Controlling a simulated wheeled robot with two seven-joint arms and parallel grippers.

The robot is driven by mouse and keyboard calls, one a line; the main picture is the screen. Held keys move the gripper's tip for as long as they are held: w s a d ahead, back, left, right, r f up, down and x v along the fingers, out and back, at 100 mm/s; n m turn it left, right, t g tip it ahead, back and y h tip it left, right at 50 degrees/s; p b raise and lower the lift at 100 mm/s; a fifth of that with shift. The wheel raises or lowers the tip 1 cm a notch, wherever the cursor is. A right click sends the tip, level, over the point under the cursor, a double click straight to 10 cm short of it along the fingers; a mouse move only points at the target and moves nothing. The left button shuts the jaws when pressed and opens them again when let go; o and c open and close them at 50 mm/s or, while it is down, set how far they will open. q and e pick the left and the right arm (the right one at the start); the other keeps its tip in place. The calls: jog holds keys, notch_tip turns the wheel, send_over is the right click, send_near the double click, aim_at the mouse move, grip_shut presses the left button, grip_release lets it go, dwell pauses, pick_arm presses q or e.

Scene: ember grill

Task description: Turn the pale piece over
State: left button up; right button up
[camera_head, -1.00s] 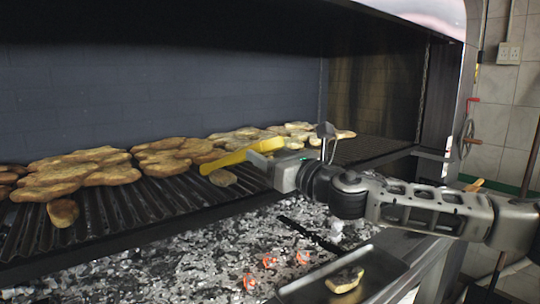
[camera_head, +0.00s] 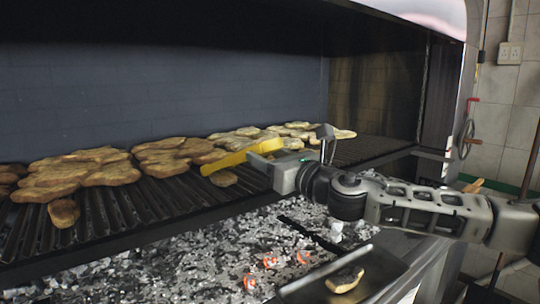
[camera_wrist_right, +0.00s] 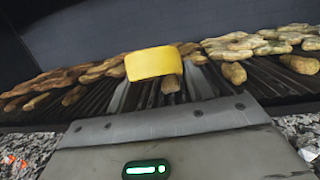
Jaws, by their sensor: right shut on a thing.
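My right gripper (camera_head: 262,162) is over the front part of the grill, shut on a yellow bar (camera_head: 238,158) that points left and slightly down. In the right wrist view the yellow bar (camera_wrist_right: 153,63) shows end-on between and above the grey fingers. A small pale-brown piece (camera_head: 223,179) lies on the bars just below the bar's far end. In the wrist view a small piece (camera_wrist_right: 170,84) shows just below the bar, partly hidden by it. I cannot tell whether the bar touches the piece. My left gripper is not in view.
Larger flat pieces (camera_head: 75,173) lie in clumps along the back of the ridged grill (camera_head: 130,207). A small browner piece (camera_head: 63,212) lies apart at the left front. Glowing embers (camera_head: 270,262) lie below. A metal tray (camera_head: 388,268) with a dark-marked piece (camera_head: 345,280) is at lower right.

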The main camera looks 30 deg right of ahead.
aim_at(280, 144)
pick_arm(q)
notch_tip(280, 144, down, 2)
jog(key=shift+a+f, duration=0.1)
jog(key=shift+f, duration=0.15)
pick_arm(e)
jog(key=shift+f, duration=0.15)
jog(key=shift+s+d+r+p, duration=0.15)
jog(key=shift+s+r+p, duration=0.25)
jog(key=shift+s, duration=0.65)
jog(key=shift+s+d+r+p, duration=0.1)
jog(key=shift+s+r+p, duration=0.15)
jog(key=shift+s+r, duration=0.6)
jog(key=shift+s+d+r+p, duration=0.15)
jog(key=shift+s+r+p, duration=0.15)
jog(key=shift+s, duration=1)
pick_arm(q)
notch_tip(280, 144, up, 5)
jog(key=p, duration=0.3)
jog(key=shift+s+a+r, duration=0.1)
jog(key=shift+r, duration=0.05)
pick_arm(e)
jog(key=s+r, duration=0.5)
jog(key=r, duration=0.2)
jog(key=shift+s+d, duration=0.15)
jog(key=shift+d, duration=0.25)
jog(key=shift+a+r, duration=0.1)
